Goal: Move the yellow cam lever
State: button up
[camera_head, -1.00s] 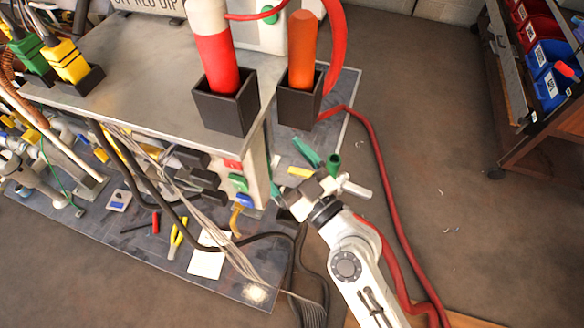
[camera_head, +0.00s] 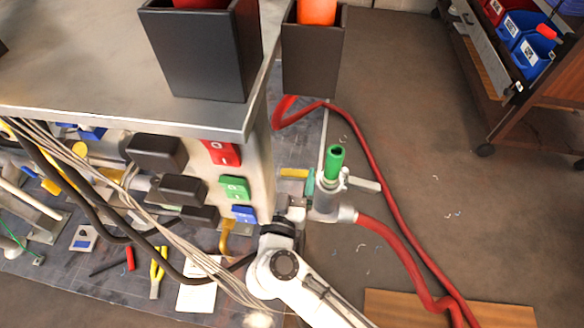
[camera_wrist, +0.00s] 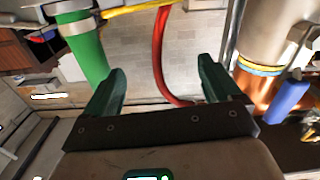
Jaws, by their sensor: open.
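A short yellow bar (camera_head: 293,173), which looks like the yellow cam lever, shows in the head view just beyond my gripper (camera_head: 305,189), left of an upright green-topped fitting (camera_head: 336,160). In the wrist view, a yellow bar (camera_wrist: 135,9) crosses the top edge beside a green pipe (camera_wrist: 86,52) with a pale collar. I cannot tell for certain that the two are the same piece. In the wrist view, my gripper (camera_wrist: 161,70) has its two green fingers apart with nothing between them. The fingers are largely hidden in the head view.
A red hose (camera_head: 372,150) runs along the floor right of the fitting. Left of my gripper stands a bench panel with red (camera_head: 222,152), green (camera_head: 236,188) and blue (camera_head: 244,213) switches. The wrist view shows a blue handle (camera_wrist: 288,97) at right.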

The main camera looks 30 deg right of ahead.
aim_at(292, 177)
notch_tip(292, 177, down, 8)
jog(key=r+b, duration=0.1)
jog(key=b, duration=0.3)
jog(key=x, duration=0.2)
jog(key=b+x, duration=0.1)
jog(key=x, duration=0.2)
jog(key=b+x, duration=0.1)
jog(key=x, duration=0.1)
jog(key=shift+w+d+r, duration=0.2)
jog(key=shift+r, duration=0.1)
jog(key=c, duration=1.4)
jog(key=shift+c, duration=0.2)
